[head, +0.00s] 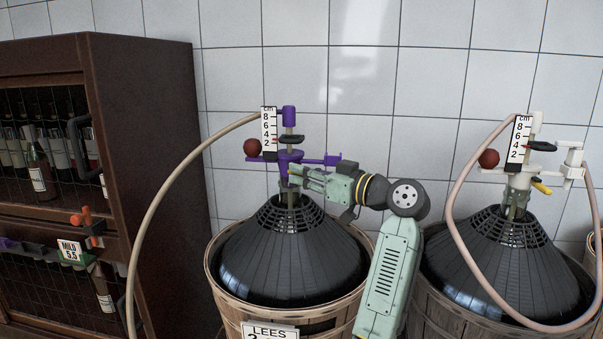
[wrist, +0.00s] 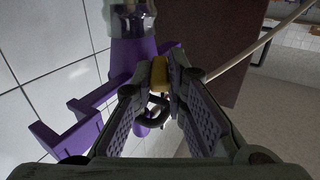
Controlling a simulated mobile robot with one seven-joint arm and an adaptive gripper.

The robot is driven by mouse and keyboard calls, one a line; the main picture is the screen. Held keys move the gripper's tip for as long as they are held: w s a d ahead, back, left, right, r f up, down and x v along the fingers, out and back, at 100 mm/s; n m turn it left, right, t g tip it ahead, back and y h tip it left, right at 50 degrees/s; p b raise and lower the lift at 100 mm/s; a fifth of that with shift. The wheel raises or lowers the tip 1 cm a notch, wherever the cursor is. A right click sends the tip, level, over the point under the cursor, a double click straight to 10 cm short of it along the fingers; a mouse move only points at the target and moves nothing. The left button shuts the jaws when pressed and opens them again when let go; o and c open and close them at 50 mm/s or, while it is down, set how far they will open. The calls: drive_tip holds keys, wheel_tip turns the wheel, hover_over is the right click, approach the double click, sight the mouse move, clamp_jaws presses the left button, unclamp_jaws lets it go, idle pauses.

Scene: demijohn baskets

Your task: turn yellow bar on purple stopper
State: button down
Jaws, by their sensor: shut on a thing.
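The purple stopper (head: 284,158) stands upright in the neck of the left demijohn (head: 290,245), with a scale strip (head: 269,131) and a dark red ball (head: 253,148) on it. My gripper (head: 294,174) reaches in from the right at the stopper's lower part. In the wrist view the purple stopper (wrist: 129,58) stands left of and beyond my fingers. The yellow bar (wrist: 160,73) sits between the fingertips of my gripper (wrist: 170,85), which are shut on it. The bar is hidden behind my gripper in the head view.
A second demijohn (head: 500,262) with a white stopper (head: 522,180) and its own yellow bar (head: 541,187) stands at the right. A beige hose (head: 160,175) arcs left from the purple stopper. A dark wooden bottle cabinet (head: 150,130) stands at the left. A LEES sign (head: 270,331) hangs on the left basket.

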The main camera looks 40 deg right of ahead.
drive_tip(key=shift+w+d+n+y, duration=0.1)
drive_tip(key=shift+n+y, duration=0.4)
drive_tip(key=shift+y, duration=0.2)
drive_tip(key=c, duration=1.6)
unclamp_jaws()
drive_tip(key=v, duration=1.2)
drive_tip(key=shift+r, duration=0.15)
